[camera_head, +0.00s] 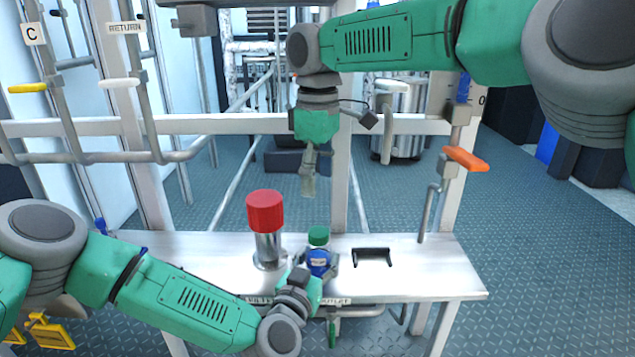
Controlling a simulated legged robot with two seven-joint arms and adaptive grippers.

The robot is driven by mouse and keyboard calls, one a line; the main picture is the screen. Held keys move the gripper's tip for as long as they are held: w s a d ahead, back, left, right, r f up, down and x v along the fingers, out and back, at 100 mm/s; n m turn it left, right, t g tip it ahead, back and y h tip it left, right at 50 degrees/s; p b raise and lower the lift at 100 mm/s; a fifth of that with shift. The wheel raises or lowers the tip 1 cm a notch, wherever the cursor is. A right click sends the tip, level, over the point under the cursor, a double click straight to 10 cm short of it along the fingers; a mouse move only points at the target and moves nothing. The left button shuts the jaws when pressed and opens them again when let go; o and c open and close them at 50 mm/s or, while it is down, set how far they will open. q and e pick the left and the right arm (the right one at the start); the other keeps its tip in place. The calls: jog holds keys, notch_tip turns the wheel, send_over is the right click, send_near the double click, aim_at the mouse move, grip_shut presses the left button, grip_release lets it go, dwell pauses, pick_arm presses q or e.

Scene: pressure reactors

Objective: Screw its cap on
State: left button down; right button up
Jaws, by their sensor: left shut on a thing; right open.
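A small blue bottle (318,262) with a pale label stands upright on the metal bench (425,272). A green cap (318,235) sits on top of it; I cannot tell how tightly it is seated. My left gripper (318,274) is shut around the blue bottle, its arm coming from the lower left. My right gripper (308,182) hangs above and behind the bottle, pointing down, apart from the cap and empty. Its fingers show edge-on.
A red-topped metal cylinder (265,212) stands on the bench left of the bottle. A black handle-shaped holder (372,257) lies to the right. An orange-handled valve (465,158) is on the right post. The bench's right end is clear.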

pick_arm(q)
jog(key=c, duration=0.7)
grip_release()
jog(key=shift+c, duration=0.2)
jog(key=v, duration=1.2)
jog(key=shift+f, duration=0.15)
